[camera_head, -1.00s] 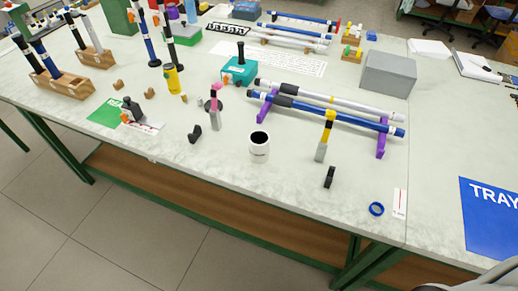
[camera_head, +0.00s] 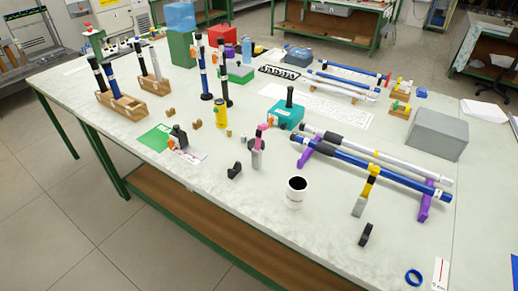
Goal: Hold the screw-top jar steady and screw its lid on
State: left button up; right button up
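I cannot make out a jar with a separate lid for certain. A white round vessel (camera_head: 297,192) with a dark open top or dark contents stands upright near the table's front edge. It could be the jar or a mug. A small dark bottle (camera_head: 178,136) stands by the green sheet to the left, and a yellow container (camera_head: 221,114) stands behind it. A blue ring (camera_head: 414,277) lies flat at the lower right; I cannot tell if it is a lid. Neither gripper is in view.
Rods lie on purple supports (camera_head: 425,204) to the right, by a grey box (camera_head: 437,135). Wooden racks (camera_head: 122,106) hold upright rods at the left. A teal box (camera_head: 286,114) and a scraper (camera_head: 366,192) are near the middle. The front-left strip of table is bare.

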aim_at(297, 186)
jog(key=j+z, duration=0.2)
jog(key=z, duration=0.2)
jog(key=j+z, duration=0.2)
jog(key=z, duration=0.2)
jog(key=j+z, duration=0.2)
jog(key=z, duration=0.2)
jog(key=j+z, duration=0.25)
jog(key=z, duration=0.15)
jog(key=j+z, duration=0.15)
jog(key=z, duration=0.25)
jog(key=k+j+z, duration=0.35)
jog(key=k+j, duration=0.3)
jog(key=j, duration=0.3)
jog(key=k+j+z, duration=0.4)
jog(key=k+j, duration=0.95)
